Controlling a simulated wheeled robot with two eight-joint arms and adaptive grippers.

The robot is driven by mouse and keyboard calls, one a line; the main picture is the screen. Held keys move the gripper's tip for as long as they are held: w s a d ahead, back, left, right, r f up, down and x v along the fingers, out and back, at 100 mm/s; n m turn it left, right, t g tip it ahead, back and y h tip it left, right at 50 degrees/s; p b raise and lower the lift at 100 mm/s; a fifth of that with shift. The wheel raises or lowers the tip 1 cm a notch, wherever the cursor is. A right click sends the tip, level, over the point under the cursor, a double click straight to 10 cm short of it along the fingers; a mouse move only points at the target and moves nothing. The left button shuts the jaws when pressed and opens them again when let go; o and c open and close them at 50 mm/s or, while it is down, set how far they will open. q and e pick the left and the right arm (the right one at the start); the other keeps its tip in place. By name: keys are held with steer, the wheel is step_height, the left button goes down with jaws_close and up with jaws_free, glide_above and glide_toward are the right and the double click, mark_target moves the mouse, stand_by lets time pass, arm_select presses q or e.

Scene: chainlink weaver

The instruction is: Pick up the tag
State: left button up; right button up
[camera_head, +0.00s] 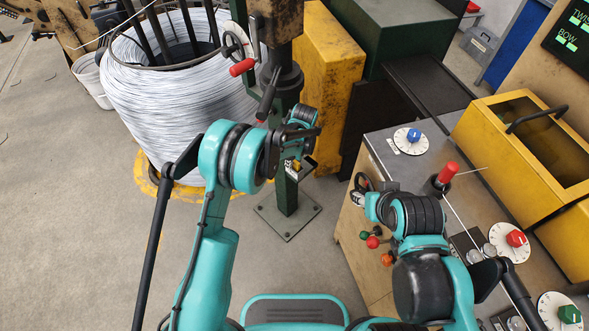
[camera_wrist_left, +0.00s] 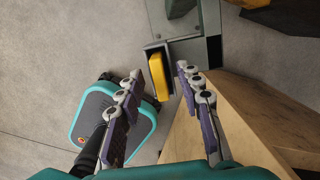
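The tag seems to be the yellow rounded block (camera_wrist_left: 158,76) in a small dark open-topped holder (camera_wrist_left: 151,47) in the left wrist view. In the head view, a small patch of yellow (camera_head: 297,166) shows beside the green post, largely hidden by my left gripper (camera_head: 300,150). My left gripper (camera_wrist_left: 159,72) is open, with its fingers on either side of the tag in the wrist picture. I cannot tell how far above it they are; no grip shows. My right gripper (camera_head: 361,188) is by the workbench's left edge; its fingers are too small to read.
The green post (camera_head: 287,190) stands on a floor plate. A large wire coil (camera_head: 180,95) is behind it at left. The workbench (camera_head: 395,160) with dials and colored knobs is at right, its wooden side (camera_wrist_left: 235,130) near my left gripper. Open floor lies at left.

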arm_select(q)
steer(key=shift+c, duration=0.3)
jaws_close()
steer(key=shift+r, duration=0.15)
